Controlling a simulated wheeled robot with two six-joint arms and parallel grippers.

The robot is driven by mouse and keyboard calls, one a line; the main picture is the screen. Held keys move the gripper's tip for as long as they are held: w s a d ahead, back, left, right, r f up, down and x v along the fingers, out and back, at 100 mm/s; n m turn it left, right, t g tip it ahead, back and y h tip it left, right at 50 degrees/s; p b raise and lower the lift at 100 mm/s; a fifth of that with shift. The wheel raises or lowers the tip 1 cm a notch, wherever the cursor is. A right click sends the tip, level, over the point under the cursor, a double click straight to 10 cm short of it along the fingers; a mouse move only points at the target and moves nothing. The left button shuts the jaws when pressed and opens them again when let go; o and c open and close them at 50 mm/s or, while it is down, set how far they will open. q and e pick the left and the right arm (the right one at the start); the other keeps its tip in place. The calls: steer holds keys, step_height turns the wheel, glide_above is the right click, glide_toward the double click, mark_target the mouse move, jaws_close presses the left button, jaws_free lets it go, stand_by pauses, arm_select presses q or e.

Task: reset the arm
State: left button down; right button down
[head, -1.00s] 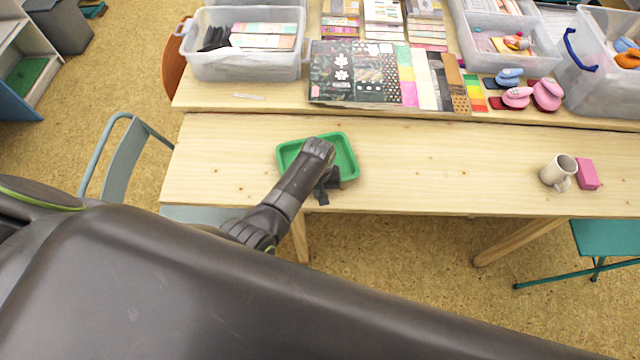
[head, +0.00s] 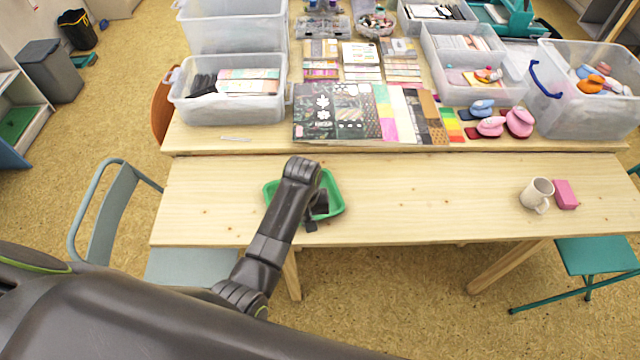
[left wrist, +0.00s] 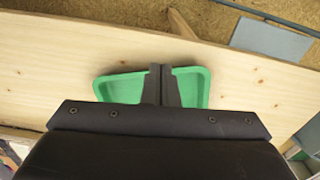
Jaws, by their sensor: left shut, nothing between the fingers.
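My left arm reaches in from the lower left in the head view, over a green tray (head: 334,204) on the near wooden table (head: 420,200). My left gripper (head: 311,225) is at the tray's near side, partly hidden by my own wrist. In the left wrist view my left gripper (left wrist: 161,70) is shut, its fingers together and empty, with the green tray (left wrist: 120,88) behind them. The part of the tray that I can see is empty. My right gripper is not in view.
A white mug (head: 537,193) and a pink block (head: 566,195) stand on the table's right. Behind are patterned papers (head: 345,112), pink punches (head: 519,122) and clear bins (head: 228,102). A grey chair (head: 100,215) is at the left. The table's middle is clear.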

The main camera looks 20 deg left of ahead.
arm_select(q)
steer(key=s+a+f+m+b, duration=0.1)
steer(key=s+a+f, duration=0.1)
steer(key=s+f, duration=0.45)
steer(key=s+a+f+b, duration=0.1)
steer(key=s+a+f, duration=0.2)
steer(key=f, duration=0.7)
steer(key=s+a+f+m+b, duration=0.1)
steer(key=s+a+f+b, duration=0.1)
steer(key=s+f, duration=0.45)
steer(key=s+a+f, duration=0.2)
steer(key=s+f, duration=0.2)
steer(key=s, duration=0.4)
steer(key=s+a+f+m+b, duration=0.1)
steer(key=s+a+f, duration=0.2)
steer(key=s+f, duration=0.2)
steer(key=s+a+f+t+y+b, duration=0.1)
steer(key=s+a+f, duration=0.2)
steer(key=s, duration=0.7)
steer(key=shift+s+a+f+m, duration=0.15)
steer(key=shift+s+f+m, duration=0.25)
steer(key=shift+f, duration=0.3)
